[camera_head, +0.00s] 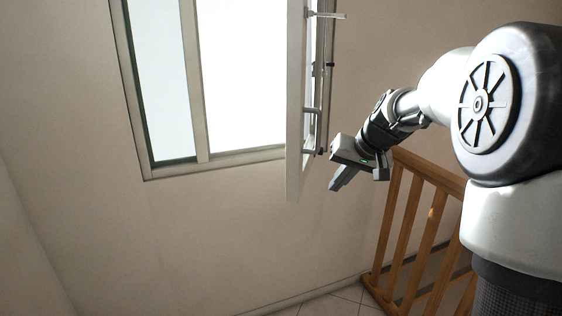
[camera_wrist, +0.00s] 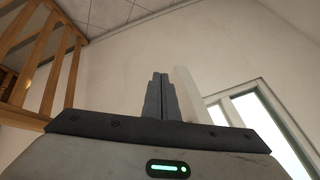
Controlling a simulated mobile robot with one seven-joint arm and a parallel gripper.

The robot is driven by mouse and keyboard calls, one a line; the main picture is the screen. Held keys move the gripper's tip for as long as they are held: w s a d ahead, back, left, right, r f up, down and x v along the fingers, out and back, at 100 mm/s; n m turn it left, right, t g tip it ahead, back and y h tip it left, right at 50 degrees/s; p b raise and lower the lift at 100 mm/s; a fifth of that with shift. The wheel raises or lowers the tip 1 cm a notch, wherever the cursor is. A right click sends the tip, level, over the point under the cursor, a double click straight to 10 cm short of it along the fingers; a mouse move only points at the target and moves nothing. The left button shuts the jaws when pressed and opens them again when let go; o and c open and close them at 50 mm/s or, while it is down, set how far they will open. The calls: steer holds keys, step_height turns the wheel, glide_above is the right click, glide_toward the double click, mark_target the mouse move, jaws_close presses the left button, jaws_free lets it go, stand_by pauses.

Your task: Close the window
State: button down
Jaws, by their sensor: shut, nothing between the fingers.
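The window (camera_head: 203,156) is in the wall at the upper middle of the head view. Its right sash (camera_head: 295,150) stands open, swung out into the room and seen nearly edge-on. A handle (camera_head: 311,109) shows on the sash. The left pane (camera_head: 160,85) sits in the frame. My gripper (camera_head: 336,185) is just right of the sash's lower end, pointing down and left, shut and empty. I cannot tell whether it touches the sash. In the wrist view my shut fingers (camera_wrist: 160,98) are beside the pale sash edge (camera_wrist: 189,95), with the window (camera_wrist: 262,120) to the right.
A wooden railing (camera_head: 416,166) stands below and right of my gripper, under my arm. It also shows at the left of the wrist view (camera_wrist: 42,60). The wall below the window is bare. A tiled floor (camera_head: 335,303) shows at the bottom.

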steer(key=w+d+y+p, duration=0.1)
steer(key=w+d+p, duration=0.1)
steer(key=w, duration=0.4)
steer(key=w+a+f+p, duration=0.2)
steer(key=w+a+f, duration=0.4)
steer(key=a+f, duration=0.1)
steer(key=shift+f+m, duration=0.3)
steer(key=shift+f, duration=0.1)
steer(key=shift+w+a, duration=0.1)
